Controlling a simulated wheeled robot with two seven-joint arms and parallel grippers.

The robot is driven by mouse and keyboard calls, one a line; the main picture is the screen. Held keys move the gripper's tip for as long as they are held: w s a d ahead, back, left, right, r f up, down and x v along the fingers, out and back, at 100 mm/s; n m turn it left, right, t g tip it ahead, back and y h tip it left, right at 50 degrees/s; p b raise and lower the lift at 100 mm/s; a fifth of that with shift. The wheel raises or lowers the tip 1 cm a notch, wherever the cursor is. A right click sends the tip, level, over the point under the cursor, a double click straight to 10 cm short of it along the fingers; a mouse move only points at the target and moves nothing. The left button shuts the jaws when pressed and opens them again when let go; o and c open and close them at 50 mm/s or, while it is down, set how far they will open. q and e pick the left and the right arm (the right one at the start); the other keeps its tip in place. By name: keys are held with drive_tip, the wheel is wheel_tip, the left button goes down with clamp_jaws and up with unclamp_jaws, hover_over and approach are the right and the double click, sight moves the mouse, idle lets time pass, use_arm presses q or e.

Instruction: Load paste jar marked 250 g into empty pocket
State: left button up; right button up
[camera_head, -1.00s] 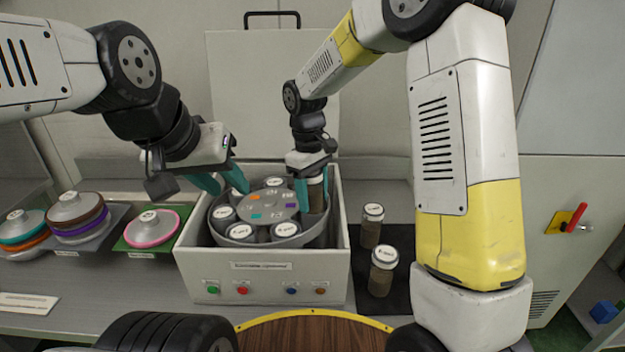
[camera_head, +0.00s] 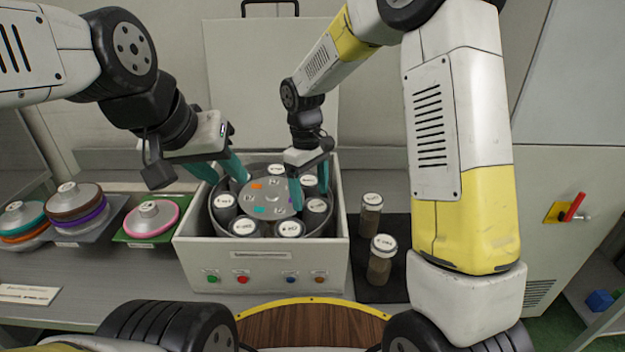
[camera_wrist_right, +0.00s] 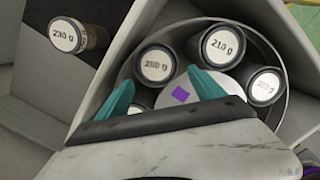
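A grey round carousel (camera_head: 268,198) sits in an open white box, with white-lidded jars around its hub. My right gripper (camera_head: 309,188) is over its right side, its teal fingers apart with nothing gripped. White-lidded jars stand in the pockets beside it, one at the right (camera_head: 317,205). In the right wrist view the fingers (camera_wrist_right: 163,92) are apart; one lid reads 210 g (camera_wrist_right: 222,45), and another (camera_wrist_right: 157,65) is hard to read. I cannot pick out a lid marked 250 g. My left gripper (camera_head: 226,176) is open at the carousel's left rim and hides part of it.
Two jars stand on a black mat right of the box, a back one (camera_head: 371,215) and a front one (camera_head: 381,260); a lid there reads about 230 g (camera_wrist_right: 66,36). Stacked discs (camera_head: 76,212) and a pink-rimmed disc (camera_head: 150,218) lie left. The box's lid (camera_head: 262,85) stands open behind.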

drive_tip(key=shift+d+r, duration=0.1)
wheel_tip(320, 180, up, 8)
drive_tip(key=shift+w+a+f, duration=0.2)
drive_tip(key=shift+w+a, duration=0.05)
drive_tip(key=shift+a, duration=0.05)
idle(0.9)
drive_tip(key=s+d+r+m+t+y, duration=0.25)
drive_tip(key=s+d+r+m, duration=0.25)
drive_tip(key=s+d+r, duration=0.5)
drive_tip(key=s+d+m+t, duration=0.4)
drive_tip(key=s+d, duration=0.1)
drive_tip(key=s, duration=0.4)
drive_tip(key=shift+s, duration=0.35)
drive_tip(key=shift+r+t, duration=0.1)
drive_tip(key=shift+t, duration=0.15)
